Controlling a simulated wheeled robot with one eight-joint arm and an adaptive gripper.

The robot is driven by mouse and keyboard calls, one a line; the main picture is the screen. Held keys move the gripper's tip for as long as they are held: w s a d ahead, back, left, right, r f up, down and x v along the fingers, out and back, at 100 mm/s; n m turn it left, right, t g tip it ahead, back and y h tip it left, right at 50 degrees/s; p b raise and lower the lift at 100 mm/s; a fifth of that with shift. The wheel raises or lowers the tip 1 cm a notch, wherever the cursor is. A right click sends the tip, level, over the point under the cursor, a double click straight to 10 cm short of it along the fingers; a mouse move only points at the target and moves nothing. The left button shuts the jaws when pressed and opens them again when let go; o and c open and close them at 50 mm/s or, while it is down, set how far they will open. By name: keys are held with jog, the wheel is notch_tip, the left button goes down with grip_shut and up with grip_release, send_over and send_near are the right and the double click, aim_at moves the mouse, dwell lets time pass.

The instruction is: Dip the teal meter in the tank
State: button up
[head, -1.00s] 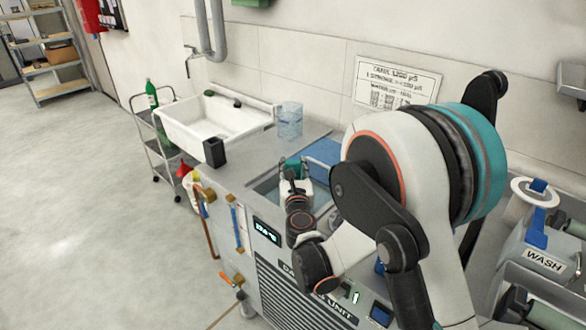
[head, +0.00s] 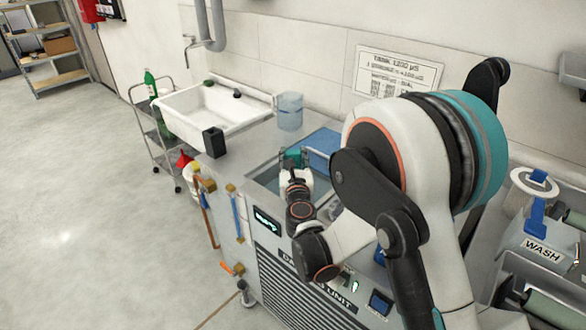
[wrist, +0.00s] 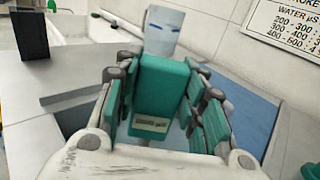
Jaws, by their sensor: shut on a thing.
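The teal meter (wrist: 160,85) stands upright between the fingers of my gripper (wrist: 160,98) in the wrist view. A small pale label with print shows on its near face. My gripper is shut on the meter, with fingers on both sides. In the head view the meter (head: 292,157) is a small teal patch above my gripper (head: 291,170), over the tank (head: 265,178) in the top of the grey unit. The tank's inside is bluish and partly hidden by my arm. The meter's lower end is hidden, so I cannot tell whether it touches the liquid.
A blue panel (head: 323,147) lies right of the meter. A clear jug (head: 290,112) and a black block (head: 214,143) stand on the counter by the white sink (head: 195,112). A wall sign (head: 397,72) hangs behind. The wash unit (head: 543,250) is at right.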

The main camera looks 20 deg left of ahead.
notch_tip(320, 180, up, 12)
jog(key=p, duration=0.6)
jog(key=shift+r+p, duration=0.25)
jog(key=shift+p, duration=0.15)
dwell(0.3)
dwell(0.8)
